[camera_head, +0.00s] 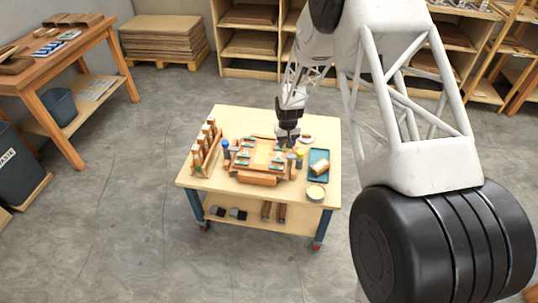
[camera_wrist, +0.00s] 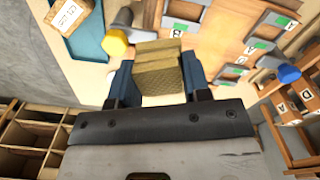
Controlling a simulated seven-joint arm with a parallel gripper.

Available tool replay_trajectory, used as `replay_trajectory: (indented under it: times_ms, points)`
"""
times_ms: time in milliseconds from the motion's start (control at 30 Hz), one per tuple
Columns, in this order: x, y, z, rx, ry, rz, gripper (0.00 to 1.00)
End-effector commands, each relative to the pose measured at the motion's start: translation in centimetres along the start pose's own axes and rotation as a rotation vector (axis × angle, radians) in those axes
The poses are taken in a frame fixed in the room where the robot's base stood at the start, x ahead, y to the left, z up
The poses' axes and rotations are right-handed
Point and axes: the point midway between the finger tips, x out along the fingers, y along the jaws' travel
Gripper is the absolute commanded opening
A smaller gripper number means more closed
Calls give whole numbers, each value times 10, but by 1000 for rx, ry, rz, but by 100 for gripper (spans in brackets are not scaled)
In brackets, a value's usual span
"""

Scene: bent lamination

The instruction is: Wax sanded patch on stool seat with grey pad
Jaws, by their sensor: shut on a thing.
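My gripper (camera_wrist: 160,85) is shut on a tan block with stepped, layered faces (camera_wrist: 160,72), held between its two blue fingers in the wrist view. In the head view my gripper (camera_head: 288,138) is over the back right of a brown wooden assembly (camera_head: 258,179) at the middle of the work table. I cannot tell whether the block touches anything. I cannot make out a sanded patch. A round tin with pale contents (camera_head: 316,192) stands at the front right. No grey pad is clear on the tabletop.
A blue tray (camera_head: 324,155) holding a tan block lies right of the assembly. A wooden rack (camera_head: 207,150) stands left. Dark blocks (camera_head: 237,213) lie on the lower shelf. The front left tabletop is clear.

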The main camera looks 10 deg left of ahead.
Motion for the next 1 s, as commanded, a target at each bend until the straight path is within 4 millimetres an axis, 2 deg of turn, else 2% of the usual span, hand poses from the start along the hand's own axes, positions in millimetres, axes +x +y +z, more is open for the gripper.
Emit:
replay_trajectory:
  times_ms: [33,100,433,600,1000]
  points:
    - [-6,17,-4,36,1,0,25]
    - [-15,36,-8,85,3,0,25]
    - [-53,126,-21,294,2,0,25]
    - [-65,155,-24,354,2,0,25]
    - [-85,201,-38,396,1,0,25]
